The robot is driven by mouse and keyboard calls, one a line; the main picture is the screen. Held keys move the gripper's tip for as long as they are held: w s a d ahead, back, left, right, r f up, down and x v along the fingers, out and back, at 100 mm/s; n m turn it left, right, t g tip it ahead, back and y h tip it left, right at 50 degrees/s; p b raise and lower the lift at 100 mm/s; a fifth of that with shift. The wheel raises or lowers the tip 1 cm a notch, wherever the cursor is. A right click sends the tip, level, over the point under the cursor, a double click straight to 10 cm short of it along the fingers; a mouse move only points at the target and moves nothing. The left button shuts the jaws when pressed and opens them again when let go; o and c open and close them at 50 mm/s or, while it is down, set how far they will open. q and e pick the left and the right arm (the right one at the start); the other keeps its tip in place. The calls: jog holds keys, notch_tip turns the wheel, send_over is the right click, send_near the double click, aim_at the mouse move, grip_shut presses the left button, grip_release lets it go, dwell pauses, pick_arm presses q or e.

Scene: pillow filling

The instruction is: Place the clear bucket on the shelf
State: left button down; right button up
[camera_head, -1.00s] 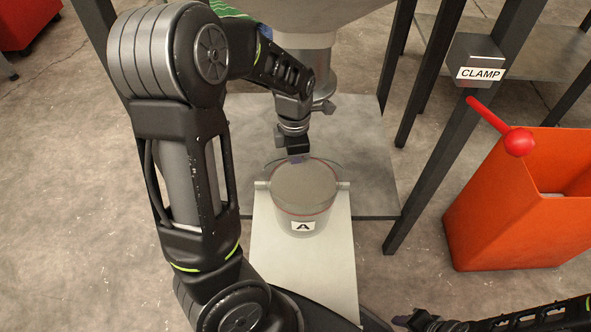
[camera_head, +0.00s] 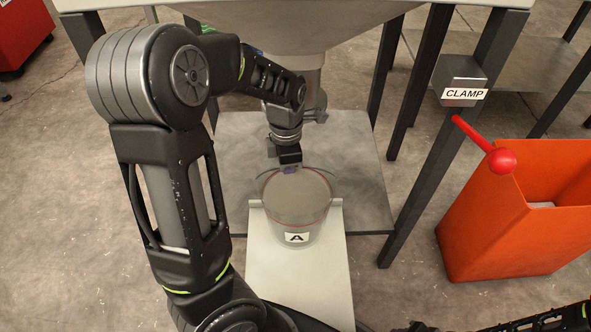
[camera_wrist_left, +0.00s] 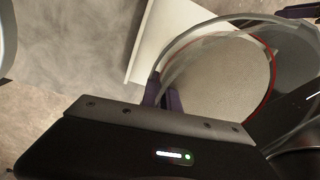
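The clear bucket (camera_head: 297,212), with label A and a red line around its upper part, is upright and holds greyish material. In the head view it overlaps the pale panel (camera_head: 300,288) and the front of the grey metal shelf (camera_head: 362,190) under the hopper; I cannot tell which supports it. My left gripper (camera_head: 290,168) is at the bucket's far rim. In the left wrist view its purple fingers (camera_wrist_left: 166,93) are close together at the rim of the bucket (camera_wrist_left: 222,82).
The metal hopper (camera_head: 300,28) hangs above the shelf. Dark frame legs (camera_head: 440,145) stand to the right, with a CLAMP box (camera_head: 462,82) and a red-knobbed lever (camera_head: 502,160). An orange bin (camera_head: 500,225) stands at the right. Concrete floor is open at the left.

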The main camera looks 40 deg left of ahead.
pick_arm(q)
jog(key=w+d+r+m, duration=0.3)
jog(key=w+d+m, duration=0.4)
jog(key=w+m, duration=0.3)
jog(key=w+d+r+m+y, duration=0.1)
jog(key=w+d+r+m, duration=0.3)
jog(key=w+m, duration=0.6)
jog(key=d+m, duration=0.2)
jog(key=m, duration=0.5)
jog(key=shift+w+d+r+t, duration=0.25)
jog(key=shift+d+r+t, duration=0.05)
jog(key=shift+d, duration=0.1)
